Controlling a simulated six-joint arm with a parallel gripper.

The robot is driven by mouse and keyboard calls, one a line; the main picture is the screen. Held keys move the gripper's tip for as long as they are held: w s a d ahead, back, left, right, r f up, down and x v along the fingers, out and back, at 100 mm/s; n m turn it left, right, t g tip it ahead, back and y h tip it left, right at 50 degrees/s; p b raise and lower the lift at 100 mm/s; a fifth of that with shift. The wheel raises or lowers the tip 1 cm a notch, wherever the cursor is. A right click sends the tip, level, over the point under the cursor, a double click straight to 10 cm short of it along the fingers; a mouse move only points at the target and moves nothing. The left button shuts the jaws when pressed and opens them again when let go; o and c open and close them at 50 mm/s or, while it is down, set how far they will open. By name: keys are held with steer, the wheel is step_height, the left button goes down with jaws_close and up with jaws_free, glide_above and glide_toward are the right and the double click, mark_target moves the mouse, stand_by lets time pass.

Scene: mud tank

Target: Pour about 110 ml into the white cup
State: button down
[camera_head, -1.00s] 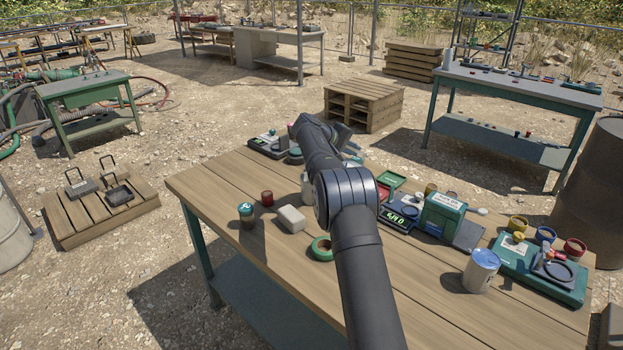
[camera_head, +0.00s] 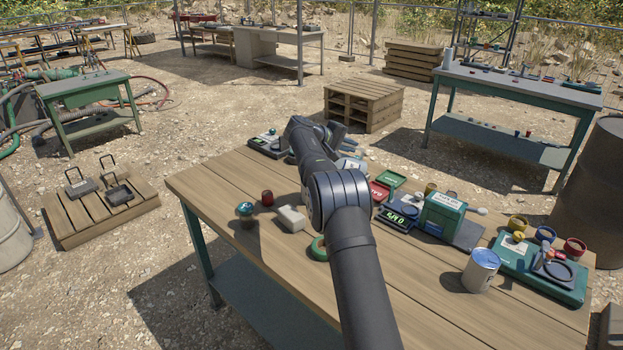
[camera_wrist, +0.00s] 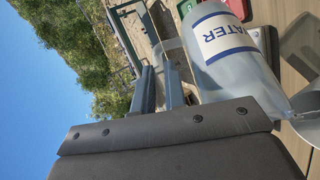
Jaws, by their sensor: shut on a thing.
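A clear water jug (camera_wrist: 230,62) with a white label and blue "WATER" lettering fills the right part of the wrist view. My gripper (camera_wrist: 161,78), with two blue-grey fingers, is beside it and shut on what looks like its handle. The wrist view is rolled, with sky at left, and the jug looks strongly tilted. In the head view my gripper (camera_head: 336,134) is beyond my arm, over the far side of the table, and the jug is hard to make out there. I cannot identify the white cup with certainty; my arm hides part of the table.
A scale with a lit display (camera_head: 396,218) stands beside a green box (camera_head: 443,214). The front right boards are clear.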

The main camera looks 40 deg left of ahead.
steer(key=shift+s+a+r+t, duration=0.25)
steer(key=shift+s+r+t, duration=0.05)
steer(key=shift+r, duration=0.05)
stand_by(1.0)
steer(key=shift+s+a+r+t+h, duration=0.25)
steer(key=shift+s+a+t+h, duration=0.05)
steer(key=shift+s+a, duration=0.1)
stand_by(0.5)
steer(key=shift+w+d+f+m+g+y, duration=0.3)
steer(key=shift+w+d+f+g+y, duration=0.4)
steer(key=shift+w+d+f+g, duration=0.45)
steer(key=shift+w+d+f+g+y, duration=0.15)
steer(key=shift+f+g+y, duration=0.15)
steer(key=shift+f+g, duration=0.2)
steer(key=shift+w+d+f+g+y, duration=0.15)
steer(key=shift+w+g+y, duration=0.1)
steer(key=shift+g+y, duration=0.2)
steer(key=shift+w+d+m, duration=0.1)
steer(key=shift+m, duration=0.2)
stand_by(0.4)
